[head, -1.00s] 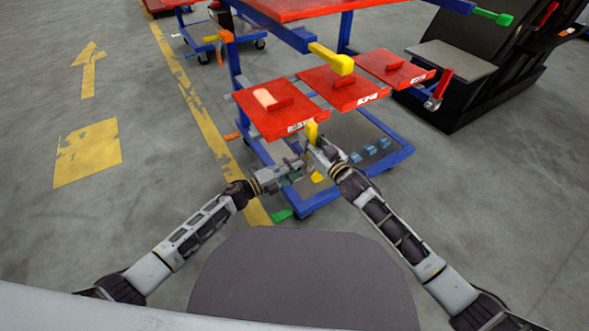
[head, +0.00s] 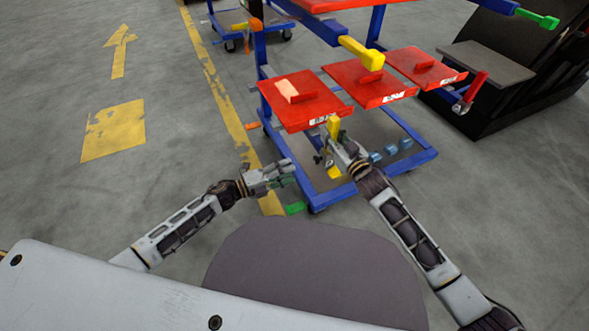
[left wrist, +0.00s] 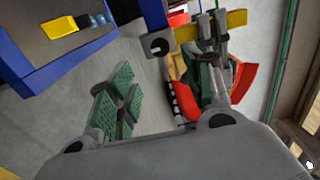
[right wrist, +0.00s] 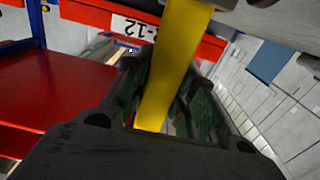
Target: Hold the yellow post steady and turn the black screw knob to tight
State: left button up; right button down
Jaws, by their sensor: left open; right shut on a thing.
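The yellow post (head: 333,127) stands at the front edge of the cart, below the left red tray. My right gripper (head: 343,150) is shut on the post, which runs between its green pads in the right wrist view (right wrist: 172,70). My left gripper (head: 288,172) is open and empty, to the left of the post and apart from it. The left wrist view shows its spread green pads (left wrist: 118,100) and the yellow post (left wrist: 232,20) beyond. A small dark piece (head: 318,158) beside the post may be the black screw knob; its setting cannot be told.
A yellow-ended bar (head: 362,52) juts out above. Open floor (head: 190,130) lies left.

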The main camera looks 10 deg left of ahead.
pick_arm(q)
jog(key=shift+v, duration=0.85)
pick_arm(e)
jog(key=c, duration=1.1)
grip_release()
jog(key=v, duration=1.2)
